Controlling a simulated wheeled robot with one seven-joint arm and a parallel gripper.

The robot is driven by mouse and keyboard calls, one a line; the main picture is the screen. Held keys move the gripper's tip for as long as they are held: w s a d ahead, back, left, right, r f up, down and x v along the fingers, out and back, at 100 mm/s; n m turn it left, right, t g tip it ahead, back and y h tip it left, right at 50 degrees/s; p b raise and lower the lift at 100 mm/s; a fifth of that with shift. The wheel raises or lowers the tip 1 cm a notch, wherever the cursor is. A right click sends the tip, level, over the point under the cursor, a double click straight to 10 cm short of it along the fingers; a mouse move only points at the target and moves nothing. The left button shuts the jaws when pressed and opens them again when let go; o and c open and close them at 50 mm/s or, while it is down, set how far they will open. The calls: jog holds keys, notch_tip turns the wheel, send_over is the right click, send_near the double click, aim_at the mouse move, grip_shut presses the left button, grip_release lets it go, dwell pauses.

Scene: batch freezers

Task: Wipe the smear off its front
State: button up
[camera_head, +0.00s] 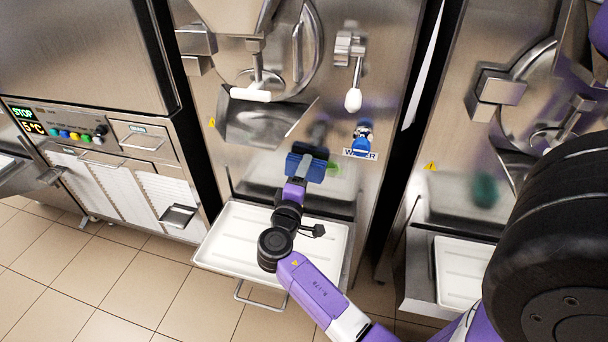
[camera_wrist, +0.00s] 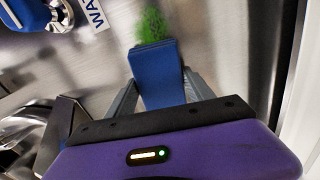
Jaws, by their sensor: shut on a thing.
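The smear is a green patch (camera_wrist: 153,25) on the brushed steel front of the middle freezer (camera_head: 350,190). In the head view a bit of the smear (camera_head: 334,168) shows just right of my gripper, which hides the rest. My gripper (camera_head: 306,165) is shut on a blue wiping pad (camera_wrist: 158,72). In the wrist view the pad's far end meets the lower edge of the green patch. I cannot tell whether the pad touches the steel.
A blue-handled water tap (camera_head: 362,140) with a label is right of the gripper. A steel chute (camera_head: 262,122) and white-tipped levers (camera_head: 353,98) are above. A white tray (camera_head: 222,252) lies below. A dark green spot (camera_head: 485,190) shows on the right freezer, possibly a reflection.

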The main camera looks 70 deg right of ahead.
aim_at(319, 175)
jog(key=shift+d, duration=0.7)
jog(key=shift+s, duration=0.1)
jog(key=shift+s+d+p, duration=0.1)
jog(key=shift+s+d, duration=0.05)
jog(key=shift+s, duration=1.65)
jog(key=shift+s+d+p, duration=0.1)
jog(key=shift+s+d, duration=0.05)
jog(key=shift+s, duration=1.65)
jog(key=shift+s+d+p, duration=0.1)
jog(key=shift+s+d, duration=0.05)
jog(key=shift+s, duration=1.65)
jog(key=shift+w+a+b, duration=0.15)
jog(key=shift+w+b, duration=0.1)
jog(key=shift+w, duration=0.75)
jog(key=shift+w+a+b, duration=0.15)
jog(key=shift+w+b, duration=0.1)
jog(key=shift+w, duration=0.75)
jog(key=shift+w+b, duration=0.5)
jog(key=shift+w, duration=1.15)
jog(key=shift+w+a+b, duration=0.15)
jog(key=shift+w+b, duration=0.15)
jog(key=shift+w, duration=0.65)
jog(key=shift+w+a+b, duration=0.1)
jog(key=shift+w+b, duration=0.15)
jog(key=shift+w, duration=0.7)
jog(key=a, duration=0.6)
jog(key=shift+s, duration=0.3)
